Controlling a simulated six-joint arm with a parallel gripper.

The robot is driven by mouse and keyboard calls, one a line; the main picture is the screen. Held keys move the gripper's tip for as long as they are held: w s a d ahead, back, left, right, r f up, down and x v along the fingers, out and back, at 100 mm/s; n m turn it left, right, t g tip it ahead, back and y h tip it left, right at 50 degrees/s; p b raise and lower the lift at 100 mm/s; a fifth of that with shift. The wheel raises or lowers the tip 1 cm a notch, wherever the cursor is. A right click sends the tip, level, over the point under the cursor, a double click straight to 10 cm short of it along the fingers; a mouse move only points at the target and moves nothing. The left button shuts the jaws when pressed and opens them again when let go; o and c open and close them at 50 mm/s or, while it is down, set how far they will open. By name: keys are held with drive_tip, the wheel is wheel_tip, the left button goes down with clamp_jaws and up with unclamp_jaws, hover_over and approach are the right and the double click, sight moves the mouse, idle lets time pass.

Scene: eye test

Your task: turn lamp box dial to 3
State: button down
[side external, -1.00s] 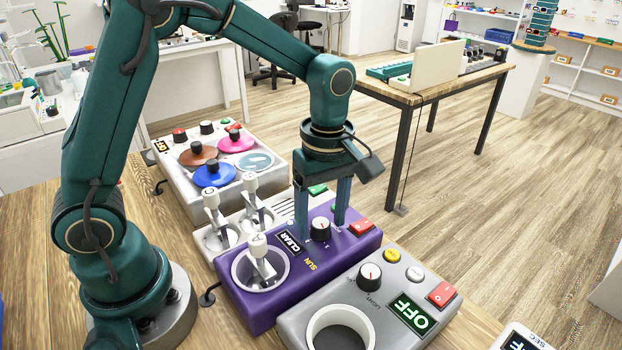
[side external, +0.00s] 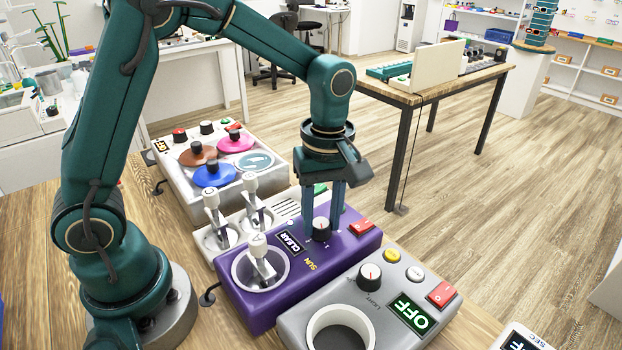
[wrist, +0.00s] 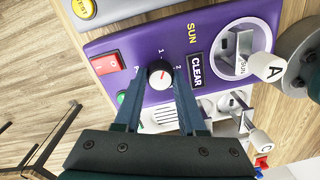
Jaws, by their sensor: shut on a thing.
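A purple box (side external: 240,295) marked SUN and CLEAR has a white-topped black dial (side external: 321,229). My gripper (side external: 322,226) points down with its fingers shut on that dial, one on each side. In the wrist view the purple box's dial (wrist: 160,74) sits between the fingertips (wrist: 160,80), with a small red mark on its face and the numbers 1 and 2 near it. A grey box (side external: 290,327) in front has another dial (side external: 370,277) marked LIGHT and a green OFF display (side external: 410,312). No box in view clearly reads lamp. My gripper does not touch the grey box.
The purple box has a red switch (side external: 361,227) and a lever in a round well (side external: 261,262). A white box with levers (side external: 212,214) and a box with coloured discs (side external: 214,174) stand behind. The grey box has a red switch (side external: 441,294) and a white ring (side external: 341,325).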

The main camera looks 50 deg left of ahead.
sight(320, 224)
drive_tip(key=m, duration=1.2)
drive_tip(key=shift+s+m, duration=0.1)
drive_tip(key=shift+m, duration=0.3)
drive_tip(key=m, duration=0.6)
drive_tip(key=shift+t, duration=0.3)
drive_tip(key=m, duration=0.7)
drive_tip(key=shift+c, duration=2.4)
unclamp_jaws()
drive_tip(key=shift+s+r, duration=0.1)
drive_tip(key=shift+r, duration=2.5)
